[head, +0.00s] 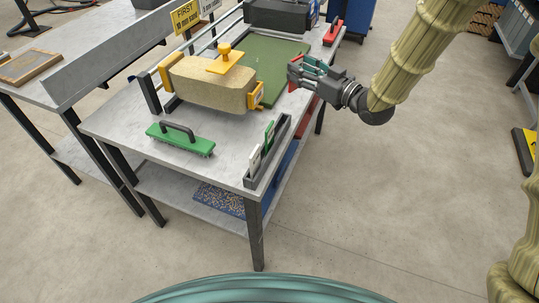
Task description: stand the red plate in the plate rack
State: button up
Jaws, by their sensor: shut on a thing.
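My gripper (298,73) is over the right side of the workbench, beyond the plate rack. It is shut on the red plate, and only a small red part of the plate (292,86) shows at the fingertips. Most of the plate is hidden or too small to make out. The dark grey plate rack (259,172) lies along the front right edge of the bench. A white plate (255,158) and a green plate (269,135) stand upright in it. The gripper and red plate are apart from the rack, farther back.
A tan block with a yellow knob (210,85) sits in a yellow-ended fixture left of the rack. A green brush (180,139) lies at the front left. A green mat (270,62) and a red-handled tool (333,33) are farther back.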

jog(key=s+a+f+n+g+y+b, duration=0.1)
jog(key=s+a+n+g+y, duration=0.25)
jog(key=s+g, duration=0.3)
jog(key=shift+n+t, duration=0.25)
jog(key=shift+n, duration=0.2)
jog(key=shift+d+f, duration=0.2)
jog(key=shift+f, duration=4.65)
jog(key=shift+f+b, duration=0.15)
jog(key=shift+b, duration=0.2)
jog(key=o, duration=1)
jog(key=shift+r, duration=0.25)
jog(key=v, duration=1.2)
